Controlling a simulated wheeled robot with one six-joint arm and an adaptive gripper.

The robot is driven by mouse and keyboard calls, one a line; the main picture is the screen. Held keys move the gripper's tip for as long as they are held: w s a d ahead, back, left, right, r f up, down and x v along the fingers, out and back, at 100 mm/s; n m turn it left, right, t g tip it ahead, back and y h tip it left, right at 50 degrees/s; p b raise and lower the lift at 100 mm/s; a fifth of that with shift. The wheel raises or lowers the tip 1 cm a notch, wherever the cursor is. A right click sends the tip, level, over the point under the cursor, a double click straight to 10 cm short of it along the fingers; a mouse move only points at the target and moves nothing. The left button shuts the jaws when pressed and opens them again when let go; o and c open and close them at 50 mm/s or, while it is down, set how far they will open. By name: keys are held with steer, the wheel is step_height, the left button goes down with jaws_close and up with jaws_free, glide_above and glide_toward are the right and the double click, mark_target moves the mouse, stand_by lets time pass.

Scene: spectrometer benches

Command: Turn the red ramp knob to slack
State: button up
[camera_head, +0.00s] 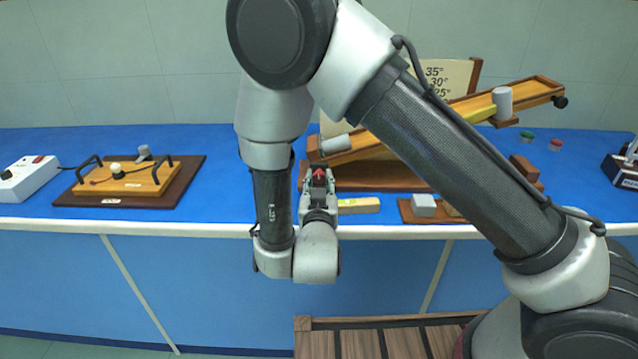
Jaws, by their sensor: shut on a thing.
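The red ramp knob (319,176) sits low at the left end of the tilted wooden ramp (534,92), near the bench's front. My gripper (318,187) is shut on the knob, with its red top showing between the fingers. The knob's pointer and any slack mark are hidden or too small to read. A grey cylinder (336,144) lies at the ramp's lower end, and another grey cylinder (502,103) stands near its raised end. An angle board (450,77) behind the ramp shows 35°, 30° and 25°, partly covered by my arm.
A wooden board (190,163) with black handles is at left, beside a white box (28,178) with a red switch. A light wooden block (358,206) and a grey block (424,204) lie near the bench's front edge. Green (528,135) and red (555,144) discs lie at right.

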steer(key=n, duration=0.4)
steer(key=o, duration=1)
steer(key=shift+s, duration=0.1)
steer(key=s, duration=1.1)
steer(key=shift+s+a, duration=0.15)
steer(key=shift+s, duration=0.25)
steer(key=shift+w, duration=0.1)
